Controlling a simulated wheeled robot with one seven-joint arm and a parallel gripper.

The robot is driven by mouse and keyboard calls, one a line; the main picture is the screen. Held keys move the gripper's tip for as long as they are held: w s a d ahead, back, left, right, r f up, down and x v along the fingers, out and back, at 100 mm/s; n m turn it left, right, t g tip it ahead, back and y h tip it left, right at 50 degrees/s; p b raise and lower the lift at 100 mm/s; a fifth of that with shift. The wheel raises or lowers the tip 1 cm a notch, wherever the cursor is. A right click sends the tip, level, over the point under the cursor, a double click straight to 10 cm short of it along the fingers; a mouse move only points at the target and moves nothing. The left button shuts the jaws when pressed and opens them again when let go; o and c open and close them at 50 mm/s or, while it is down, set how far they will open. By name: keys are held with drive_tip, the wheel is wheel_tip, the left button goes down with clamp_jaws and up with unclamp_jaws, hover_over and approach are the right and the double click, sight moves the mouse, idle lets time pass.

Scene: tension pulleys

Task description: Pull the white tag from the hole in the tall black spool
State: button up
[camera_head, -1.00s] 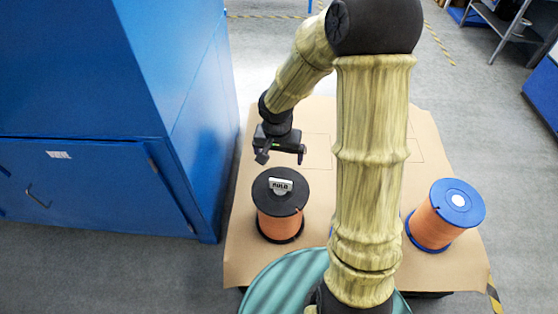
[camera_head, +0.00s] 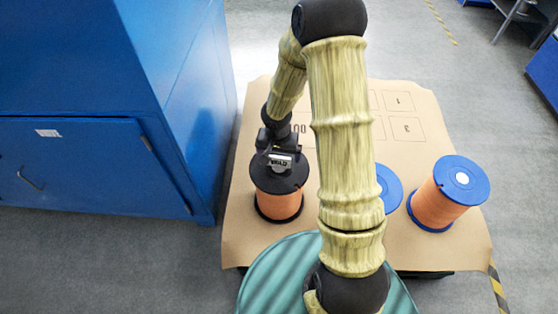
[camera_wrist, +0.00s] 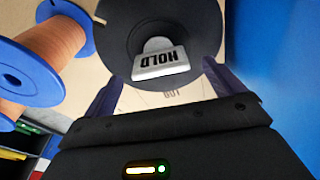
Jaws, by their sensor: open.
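The tall black spool (camera_head: 291,181) has a black top flange and orange winding, and stands upright at the left of the brown board. The white tag (camera_head: 280,162), marked HOLD, stands up from the middle of its top; it also shows in the wrist view (camera_wrist: 160,64). My gripper (camera_head: 279,151) is just behind and above the tag in the head view. In the wrist view my gripper (camera_wrist: 165,92) is open, with its two fingers apart on either side below the tag. The tag is not clasped. The tag's lower end in the hole is hidden.
A blue-flanged spool (camera_head: 441,196) with orange winding stands at the right of the brown board (camera_head: 405,247). Another blue flange (camera_head: 388,187) shows partly behind my arm. A tall blue cabinet (camera_head: 185,110) rises close to the left. The board's back right is clear, with printed boxes.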

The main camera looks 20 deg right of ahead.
sight(279, 157)
drive_tip(key=f, duration=0.3)
drive_tip(key=shift+w+d+f+b, duration=0.15)
drive_tip(key=shift+w+b, duration=0.1)
drive_tip(key=shift+b, duration=0.15)
drive_tip(key=shift+c, duration=0.2)
drive_tip(key=c, duration=1)
drive_tip(key=shift+r+p, duration=1.25)
drive_tip(key=shift+r, duration=0.35)
drive_tip(key=shift+r+p, duration=1.65)
drive_tip(key=shift+r, duration=0.35)
